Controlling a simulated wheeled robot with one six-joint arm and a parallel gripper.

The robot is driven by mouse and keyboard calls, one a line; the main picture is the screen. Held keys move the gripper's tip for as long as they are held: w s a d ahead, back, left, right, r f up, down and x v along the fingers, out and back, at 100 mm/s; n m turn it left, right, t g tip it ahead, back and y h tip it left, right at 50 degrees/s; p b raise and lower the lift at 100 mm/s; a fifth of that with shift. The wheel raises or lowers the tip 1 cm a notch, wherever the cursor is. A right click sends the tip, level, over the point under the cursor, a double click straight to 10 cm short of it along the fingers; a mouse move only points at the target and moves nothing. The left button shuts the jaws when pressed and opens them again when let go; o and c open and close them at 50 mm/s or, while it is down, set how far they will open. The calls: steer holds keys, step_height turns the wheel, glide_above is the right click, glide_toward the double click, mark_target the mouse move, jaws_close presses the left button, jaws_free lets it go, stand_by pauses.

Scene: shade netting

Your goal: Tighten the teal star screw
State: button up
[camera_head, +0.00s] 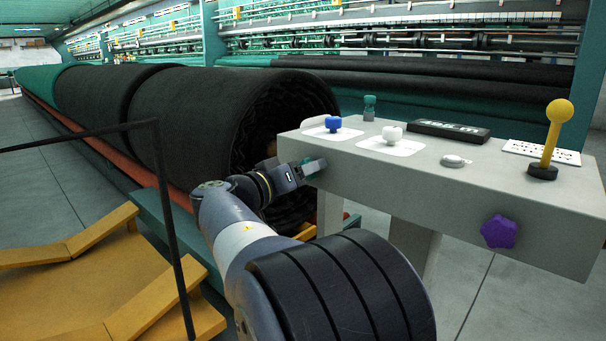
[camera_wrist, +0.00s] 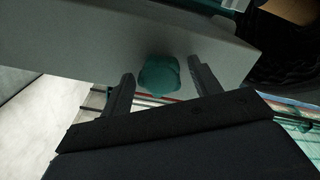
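The teal star screw (camera_wrist: 158,76) sits on the grey face of the control box (camera_wrist: 100,35), seen close up in the wrist view. My gripper (camera_wrist: 161,71) is open, with one finger on each side of the screw. A gap shows between each finger and the screw, so it is not clamped. In the head view my gripper (camera_head: 312,167) is at the left front face of the control box (camera_head: 440,190). There the screw is largely hidden by my gripper.
The box carries a blue knob (camera_head: 333,123), a white knob (camera_head: 391,133), a teal knob (camera_head: 369,106), a black block (camera_head: 447,132), a round button (camera_head: 456,161) and a yellow ball lever (camera_head: 555,125). A purple star knob (camera_head: 499,232) is on its front. Black netting rolls (camera_head: 190,115) stand left.

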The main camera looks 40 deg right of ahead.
steer(key=shift+a, duration=0.1)
steer(key=a+b, duration=0.1)
steer(key=a, duration=0.3)
steer(key=shift+s+a+b, duration=0.2)
steer(key=shift+a+b, duration=0.2)
steer(key=o, duration=0.6)
steer(key=a+p, duration=0.1)
steer(key=a, duration=0.2)
steer(key=a+p, duration=0.1)
steer(key=a, duration=0.3)
steer(key=a+p, duration=0.1)
steer(key=a, duration=0.2)
steer(key=shift+s+a, duration=0.4)
